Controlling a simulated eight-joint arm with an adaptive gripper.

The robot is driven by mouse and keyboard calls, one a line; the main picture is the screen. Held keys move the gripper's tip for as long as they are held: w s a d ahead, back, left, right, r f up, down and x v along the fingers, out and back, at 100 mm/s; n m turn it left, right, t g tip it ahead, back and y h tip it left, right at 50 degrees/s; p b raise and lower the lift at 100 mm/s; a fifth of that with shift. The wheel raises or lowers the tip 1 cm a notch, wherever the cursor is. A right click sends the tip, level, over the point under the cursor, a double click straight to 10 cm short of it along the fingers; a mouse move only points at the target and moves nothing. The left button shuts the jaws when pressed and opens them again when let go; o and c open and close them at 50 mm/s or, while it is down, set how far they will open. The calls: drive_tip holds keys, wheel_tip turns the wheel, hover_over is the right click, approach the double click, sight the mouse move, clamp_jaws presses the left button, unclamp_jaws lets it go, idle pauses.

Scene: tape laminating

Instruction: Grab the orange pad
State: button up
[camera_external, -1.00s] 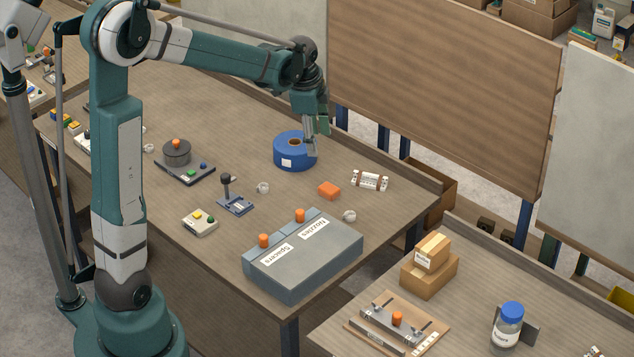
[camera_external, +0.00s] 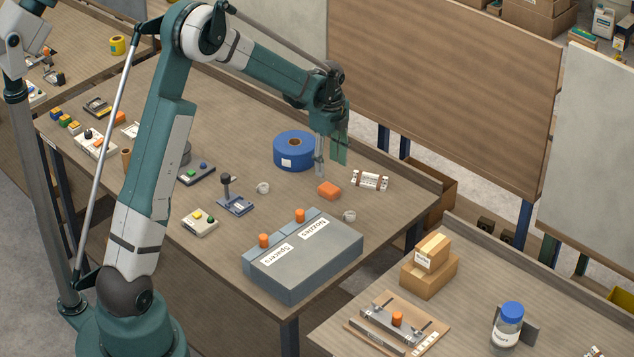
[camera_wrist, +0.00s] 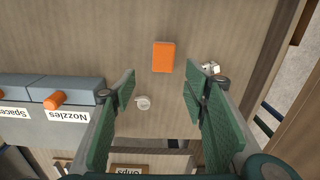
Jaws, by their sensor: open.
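The orange pad (camera_external: 329,190) is a small flat block lying on the wooden table (camera_external: 330,230), between the blue tape roll and a white labelled bundle. In the wrist view the orange pad (camera_wrist: 163,56) shows as an upright rectangle, ahead of the fingertips and between their lines. My gripper (camera_external: 320,172) hangs above the table, just behind and up from the pad, and does not touch it. In the wrist view my gripper (camera_wrist: 160,82) has its two green-padded fingers spread wide with nothing between them.
A blue tape roll (camera_external: 294,153) stands left of the gripper. A grey case (camera_external: 305,262) with orange knobs sits nearer the front edge. The table around the pad is mostly clear.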

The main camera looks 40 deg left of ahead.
sight(329, 188)
drive_tip(key=shift+w+a+f+m, duration=0.15)
drive_tip(key=shift+w+f, duration=0.1)
drive_tip(key=shift+f, duration=0.3)
drive_tip(key=shift+w+a+f+m, duration=0.15)
drive_tip(key=shift+w+f, duration=0.05)
drive_tip(key=shift+f, duration=0.35)
drive_tip(key=shift+f, duration=0.1)
drive_tip(key=shift+f, duration=1.15)
drive_tip(key=shift+f, duration=0.1)
drive_tip(key=shift+f, duration=2.5)
drive_tip(key=shift+c, duration=0.3)
drive_tip(key=c, duration=0.7)
